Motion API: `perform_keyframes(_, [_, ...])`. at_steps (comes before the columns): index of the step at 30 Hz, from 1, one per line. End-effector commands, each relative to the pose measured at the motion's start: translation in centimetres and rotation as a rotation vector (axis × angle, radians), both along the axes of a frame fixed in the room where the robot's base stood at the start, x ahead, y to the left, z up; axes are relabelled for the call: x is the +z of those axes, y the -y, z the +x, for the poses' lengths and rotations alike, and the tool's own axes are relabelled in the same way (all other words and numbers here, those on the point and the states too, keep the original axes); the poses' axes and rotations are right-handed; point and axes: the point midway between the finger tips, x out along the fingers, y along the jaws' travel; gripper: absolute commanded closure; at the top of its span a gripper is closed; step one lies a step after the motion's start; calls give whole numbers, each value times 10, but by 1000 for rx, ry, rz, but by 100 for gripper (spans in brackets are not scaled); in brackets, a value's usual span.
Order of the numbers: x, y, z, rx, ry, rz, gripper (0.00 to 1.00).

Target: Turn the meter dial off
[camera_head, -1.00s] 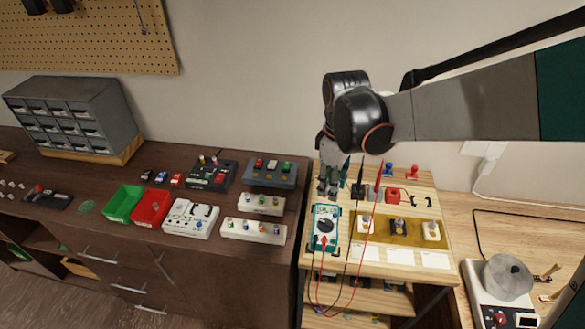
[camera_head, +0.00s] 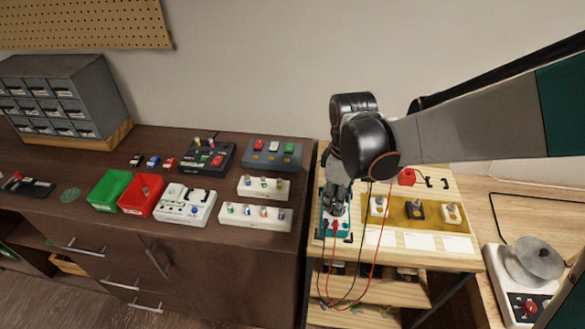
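The teal multimeter (camera_head: 327,228) lies on the light wooden bench at its left end. Red and black leads run from its lower end and hang over the front edge. My gripper (camera_head: 337,208) points down over the middle of the meter, at its dial. The fingers and wrist cover the dial and most of the screen, so the dial's setting is hidden. I cannot tell whether the fingers touch the dial or how far apart they are.
Switch blocks (camera_head: 415,211) stand on a tan mat to the right of the meter. A red block (camera_head: 406,177) sits behind them. The dark cabinet (camera_head: 150,245) at left carries green (camera_head: 108,190) and red (camera_head: 141,194) bins and several component boxes. A turntable device (camera_head: 533,262) stands at far right.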

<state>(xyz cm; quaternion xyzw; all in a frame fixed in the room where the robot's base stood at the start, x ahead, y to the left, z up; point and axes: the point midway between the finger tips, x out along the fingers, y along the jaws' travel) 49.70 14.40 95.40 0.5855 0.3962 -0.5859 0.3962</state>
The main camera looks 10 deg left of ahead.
Motion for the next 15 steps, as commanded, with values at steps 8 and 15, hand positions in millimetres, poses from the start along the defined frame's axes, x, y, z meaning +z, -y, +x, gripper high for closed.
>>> perform_keyframes(8, [-10,1,0,0,0,0,70])
perform_keyframes(15, [-9,2,0,0,0,0,81])
